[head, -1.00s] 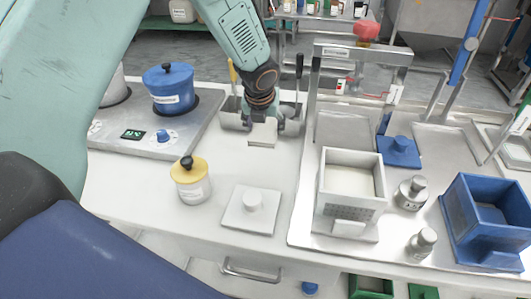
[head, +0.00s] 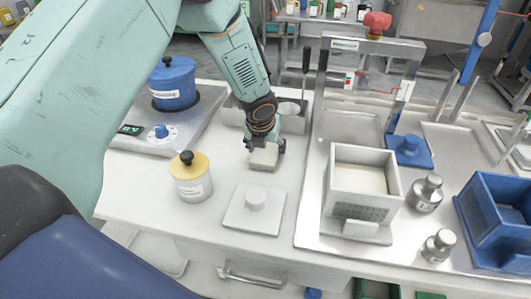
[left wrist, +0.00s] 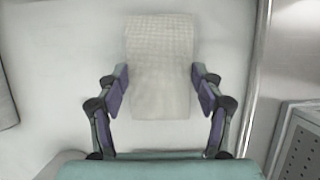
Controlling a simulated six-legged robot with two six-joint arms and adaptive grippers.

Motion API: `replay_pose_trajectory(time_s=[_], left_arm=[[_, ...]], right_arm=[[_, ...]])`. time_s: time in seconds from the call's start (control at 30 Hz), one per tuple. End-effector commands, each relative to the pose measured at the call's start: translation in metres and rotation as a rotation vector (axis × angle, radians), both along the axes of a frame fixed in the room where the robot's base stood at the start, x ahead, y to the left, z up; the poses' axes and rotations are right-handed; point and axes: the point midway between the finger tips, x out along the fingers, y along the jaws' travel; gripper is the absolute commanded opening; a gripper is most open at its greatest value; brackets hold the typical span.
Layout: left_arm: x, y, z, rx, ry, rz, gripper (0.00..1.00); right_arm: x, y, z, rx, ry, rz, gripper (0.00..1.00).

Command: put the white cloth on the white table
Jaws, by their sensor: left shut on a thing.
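The white cloth (head: 263,160) is a small pale folded piece below my left gripper (head: 264,147) in the head view. In the left wrist view the cloth (left wrist: 158,62) has a fine grid texture and lies between the two fingers of my left gripper (left wrist: 159,90). The gripper is shut on it. The white table (head: 135,185) is under the cloth, and its bare surface also fills much of the left wrist view (left wrist: 60,60). I cannot tell whether the cloth touches the table. My right gripper is not in view.
A yellow-lidded jar (head: 191,180) stands to the left. A grey bin (head: 292,121) is behind. A metal tray with a white box (head: 350,207) is at right. The front-left table is clear.

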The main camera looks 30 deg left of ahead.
Motion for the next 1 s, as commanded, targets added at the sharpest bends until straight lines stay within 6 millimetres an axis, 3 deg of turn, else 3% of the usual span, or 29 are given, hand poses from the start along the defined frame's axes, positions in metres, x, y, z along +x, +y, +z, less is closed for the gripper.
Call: replay_pose_trajectory(time_s=[0.4, 0.43, 0.6, 0.7, 1.0], left_arm=[[0.0009, 0.0005, -0.0047, 0.0, 0.0, 0.0, 0.43], [0.0008, 0.0005, -0.0049, 0.0, 0.0, 0.0, 0.68], [0.0009, 0.0003, -0.0041, 0.0, 0.0, 0.0, 0.82], [0.0009, 0.0003, -0.0041, 0.0, 0.0, 0.0, 0.9], [0.0009, 0.0004, -0.0035, 0.0, 0.0, 0.0, 0.9]], right_arm=[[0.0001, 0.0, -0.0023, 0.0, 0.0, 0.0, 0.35], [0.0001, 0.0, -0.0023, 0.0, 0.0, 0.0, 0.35], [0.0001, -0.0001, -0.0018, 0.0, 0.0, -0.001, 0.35], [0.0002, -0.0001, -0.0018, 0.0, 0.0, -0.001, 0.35], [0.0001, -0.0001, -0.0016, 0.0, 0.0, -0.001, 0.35]])
